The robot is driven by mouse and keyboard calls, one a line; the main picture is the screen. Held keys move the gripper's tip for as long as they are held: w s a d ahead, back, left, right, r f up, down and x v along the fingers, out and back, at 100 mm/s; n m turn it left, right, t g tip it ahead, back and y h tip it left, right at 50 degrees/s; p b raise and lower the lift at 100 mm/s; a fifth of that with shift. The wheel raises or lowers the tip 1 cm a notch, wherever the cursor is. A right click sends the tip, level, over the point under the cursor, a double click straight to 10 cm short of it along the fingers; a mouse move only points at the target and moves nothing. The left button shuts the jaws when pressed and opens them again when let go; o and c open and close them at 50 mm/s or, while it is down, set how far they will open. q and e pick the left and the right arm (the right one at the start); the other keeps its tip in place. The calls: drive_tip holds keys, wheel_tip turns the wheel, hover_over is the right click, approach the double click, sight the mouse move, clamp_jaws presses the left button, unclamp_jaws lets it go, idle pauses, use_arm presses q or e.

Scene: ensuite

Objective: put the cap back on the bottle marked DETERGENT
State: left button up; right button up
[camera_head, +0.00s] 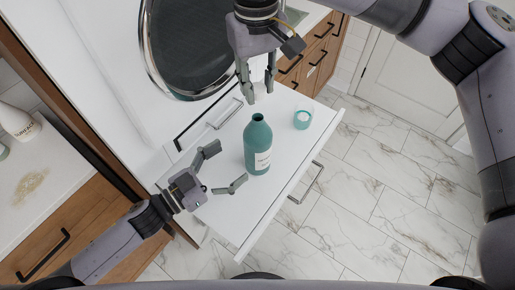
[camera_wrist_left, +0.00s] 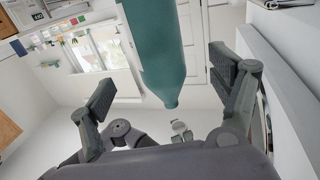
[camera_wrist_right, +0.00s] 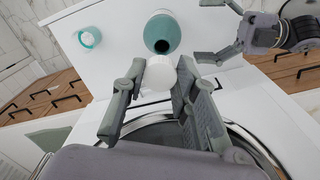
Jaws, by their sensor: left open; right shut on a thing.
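The teal bottle (camera_head: 257,135) stands upright and uncapped on the white surface. Its pale label is too small to read surely. Its dark open mouth shows in the right wrist view (camera_wrist_right: 162,46). My right gripper (camera_head: 257,88) is shut on a white cap (camera_wrist_right: 160,74), held above and slightly to the far side of the bottle neck; the cap is apart from the mouth. My left gripper (camera_head: 229,165) is open at the left side of the bottle. In the left wrist view the bottle (camera_wrist_left: 160,45) shows between its spread fingers, which look apart from it.
A teal jar with a white top (camera_head: 302,119) stands right of the bottle. A white bottle (camera_head: 17,121) and a spill of tan grains (camera_head: 30,184) are on the left counter. The white surface (camera_head: 285,150) is clear around the bottle's right side.

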drive_tip(key=shift+s, duration=0.1)
use_arm(q)
drive_tip(key=x, duration=0.9)
drive_tip(key=shift+s+d+r, duration=0.1)
drive_tip(key=shift+d, duration=0.05)
use_arm(e)
drive_tip(key=shift+s+r, duration=0.1)
use_arm(q)
drive_tip(key=shift+c, duration=0.5)
drive_tip(key=c, duration=1.7)
use_arm(e)
hover_over(259, 118)
drive_tip(key=shift+a+f, duration=0.1)
drive_tip(key=shift+f, duration=2.4)
drive_tip(key=shift+f, duration=0.9)
drive_tip(key=shift+f, duration=0.55)
